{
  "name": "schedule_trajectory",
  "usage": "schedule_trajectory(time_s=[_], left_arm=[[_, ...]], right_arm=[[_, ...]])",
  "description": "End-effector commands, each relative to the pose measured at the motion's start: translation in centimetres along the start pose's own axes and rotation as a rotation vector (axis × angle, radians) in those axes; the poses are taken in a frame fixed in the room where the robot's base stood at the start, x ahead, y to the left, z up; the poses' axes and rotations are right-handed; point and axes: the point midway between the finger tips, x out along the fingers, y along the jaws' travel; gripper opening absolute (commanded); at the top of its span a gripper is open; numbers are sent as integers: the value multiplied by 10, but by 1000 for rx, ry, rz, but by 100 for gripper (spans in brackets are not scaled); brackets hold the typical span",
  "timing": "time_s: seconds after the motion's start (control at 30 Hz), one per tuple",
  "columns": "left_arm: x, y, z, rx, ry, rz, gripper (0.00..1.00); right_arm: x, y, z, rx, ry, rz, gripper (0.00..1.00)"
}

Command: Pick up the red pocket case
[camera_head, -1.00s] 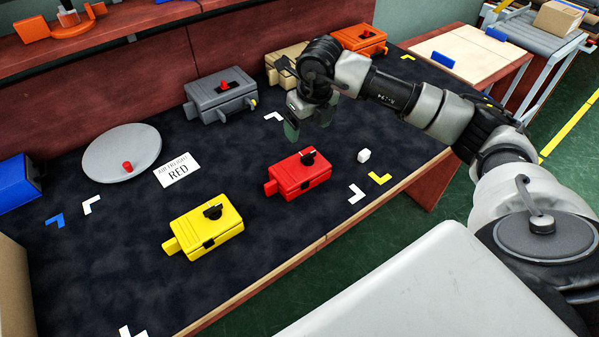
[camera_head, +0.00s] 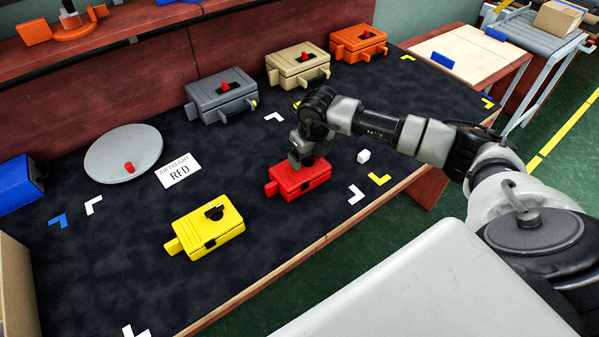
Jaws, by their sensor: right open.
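The red pocket case (camera_head: 296,183) lies on the dark table top, with a small tab at its left end. My right gripper (camera_head: 302,162) is directly over the case, with its fingers pointing down at the case's top. The gripper is open, and its fingers hide the black knob on the lid. I cannot tell whether the fingers touch the case. My left gripper is not in view.
A yellow case (camera_head: 208,229) lies to the front left of the red one. Grey (camera_head: 222,101), beige (camera_head: 298,66) and orange (camera_head: 358,44) cases stand along the back. A grey disc (camera_head: 122,152) and a label card (camera_head: 178,170) lie to the left.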

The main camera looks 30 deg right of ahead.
Motion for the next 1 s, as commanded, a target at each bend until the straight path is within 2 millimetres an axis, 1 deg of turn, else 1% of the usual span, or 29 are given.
schedule_trajectory(time_s=[0.1, 0.13, 0.57, 0.6, 0.87, 1.0], left_arm=[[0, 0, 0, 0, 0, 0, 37], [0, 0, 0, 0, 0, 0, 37], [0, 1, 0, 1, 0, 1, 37], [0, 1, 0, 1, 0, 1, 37], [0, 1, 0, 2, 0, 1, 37], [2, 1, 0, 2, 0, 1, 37]], right_arm=[[0, 0, 0, 0, 0, 0, 79], [0, 0, 0, 0, 0, 0, 76], [0, 0, 0, 1, 0, 0, 10], [-1, 0, 0, 1, -1, 0, 7], [-2, 0, 1, 1, -1, 0, 7], [-11, -1, 2, 2, -2, -1, 7]])
